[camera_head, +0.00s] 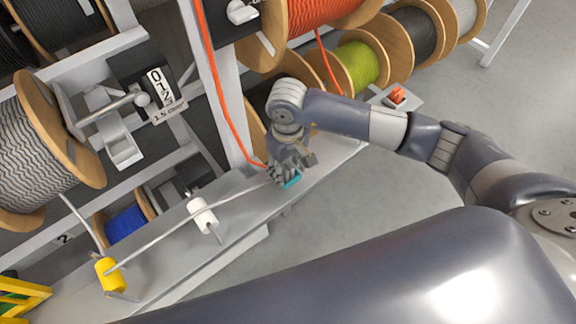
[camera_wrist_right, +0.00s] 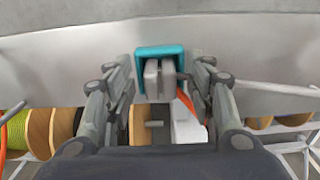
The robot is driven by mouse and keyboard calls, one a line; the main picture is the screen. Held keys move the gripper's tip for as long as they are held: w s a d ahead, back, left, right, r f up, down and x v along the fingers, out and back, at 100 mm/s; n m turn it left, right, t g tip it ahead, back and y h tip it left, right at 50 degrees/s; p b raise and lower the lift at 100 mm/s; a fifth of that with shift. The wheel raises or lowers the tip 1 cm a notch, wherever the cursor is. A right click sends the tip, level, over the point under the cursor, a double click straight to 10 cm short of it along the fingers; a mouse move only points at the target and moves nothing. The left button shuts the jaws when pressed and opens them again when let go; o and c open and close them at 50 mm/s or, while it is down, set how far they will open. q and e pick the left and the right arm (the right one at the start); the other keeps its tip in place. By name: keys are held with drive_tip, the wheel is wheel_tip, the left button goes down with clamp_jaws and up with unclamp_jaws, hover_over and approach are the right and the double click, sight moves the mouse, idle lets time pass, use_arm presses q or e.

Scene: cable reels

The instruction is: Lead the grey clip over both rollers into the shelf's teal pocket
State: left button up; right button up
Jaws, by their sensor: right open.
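The grey clip (camera_wrist_right: 151,80) sits in the mouth of the teal pocket (camera_wrist_right: 150,53) in the right wrist view; how deep it goes is hidden. The teal pocket also shows in the head view (camera_head: 293,181), at the shelf's right part. My right gripper (camera_head: 284,177) is over it, fingers open, one on each side of the clip with gaps. The grey cable (camera_head: 160,237) runs from the left reel past the yellow roller (camera_head: 110,274) and the white roller (camera_head: 203,215) to my right gripper. My left gripper is not in view.
The shelf (camera_head: 245,215) carries the rollers. An orange cable (camera_head: 223,110) hangs down close to my right gripper. Cable reels (camera_head: 360,65) stand behind, and a counter (camera_head: 160,92) is at the left. An orange clip (camera_head: 397,96) rests on a ledge at the right.

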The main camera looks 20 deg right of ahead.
wheel_tip(320, 180, up, 12)
idle(0.6)
idle(0.4)
